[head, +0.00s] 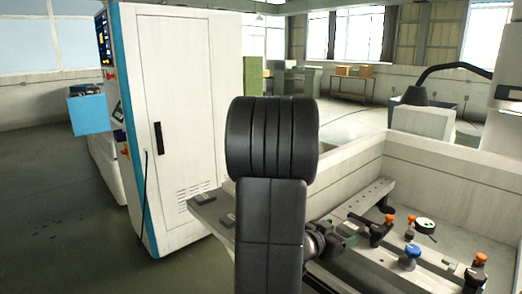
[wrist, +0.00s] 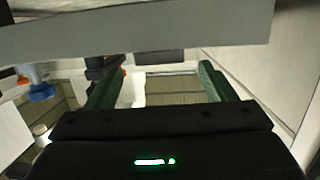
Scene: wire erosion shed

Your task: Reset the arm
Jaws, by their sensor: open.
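My gripper (wrist: 160,85) shows in the wrist view with its two dark green fingers wide apart and nothing held between them. In the head view my black arm stands upright in the middle of the picture, in front of the machine's work tank (head: 440,167). The arm's wrist end is low, just right of the arm link and by the tank's near left side; the fingers are hard to make out there. A pale beam or edge (wrist: 150,35) crosses the top of the wrist view, close to the fingertips; I cannot tell whether it touches.
Orange-knobbed clamps (head: 478,262), a blue-knobbed clamp (head: 409,255) and a round dial-like piece (head: 425,225) sit in the tank at right. A grey shelf (head: 205,215) with small dark blocks lies left of my arm. A tall white cabinet (head: 190,80) stands behind it. Open floor (head: 60,200) lies left.

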